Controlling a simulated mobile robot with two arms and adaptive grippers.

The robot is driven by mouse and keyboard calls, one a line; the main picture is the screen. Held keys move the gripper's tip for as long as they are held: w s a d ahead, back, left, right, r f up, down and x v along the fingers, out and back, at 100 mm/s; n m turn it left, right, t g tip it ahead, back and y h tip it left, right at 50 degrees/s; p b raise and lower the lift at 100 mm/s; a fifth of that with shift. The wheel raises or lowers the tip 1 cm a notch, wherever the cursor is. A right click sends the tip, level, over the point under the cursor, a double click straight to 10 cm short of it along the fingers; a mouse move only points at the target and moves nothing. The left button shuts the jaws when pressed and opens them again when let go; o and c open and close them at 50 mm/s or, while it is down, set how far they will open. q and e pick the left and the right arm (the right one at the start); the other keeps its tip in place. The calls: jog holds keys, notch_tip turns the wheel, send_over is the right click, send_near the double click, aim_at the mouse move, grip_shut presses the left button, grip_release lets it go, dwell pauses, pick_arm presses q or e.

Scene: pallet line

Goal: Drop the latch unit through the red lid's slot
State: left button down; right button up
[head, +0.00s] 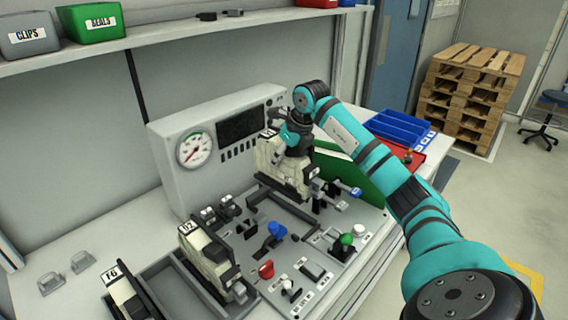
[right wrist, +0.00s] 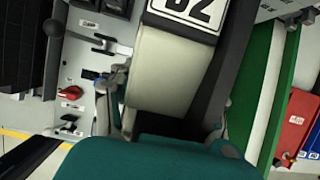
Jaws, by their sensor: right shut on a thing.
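My right gripper (head: 298,148) is shut on a cream-and-black unit (head: 275,166) above the rear of the control panel. In the right wrist view, the cream body (right wrist: 163,75) sits between the two fingers (right wrist: 168,122), below a white label whose top is cut off. I cannot tell for sure that this is the latch unit. A red tray-like part (head: 432,153) lies at the bench's right end, beyond a green panel (head: 345,176); whether it is the red lid is unclear, and no slot shows. My left gripper is not in view.
The grey panel (head: 318,258) carries knobs and switches. Cream-and-black units (head: 205,250) stand in its left slots. A gauge box (head: 178,172) stands behind. A blue bin (head: 402,130) is at the right. The bench's left part is mostly clear.

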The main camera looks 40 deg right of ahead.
notch_tip(320, 180, up, 7)
jog(key=p, duration=0.4)
jog(key=shift+f+p, duration=0.15)
jog(key=shift+p, duration=0.25)
jog(key=shift+f, duration=0.15)
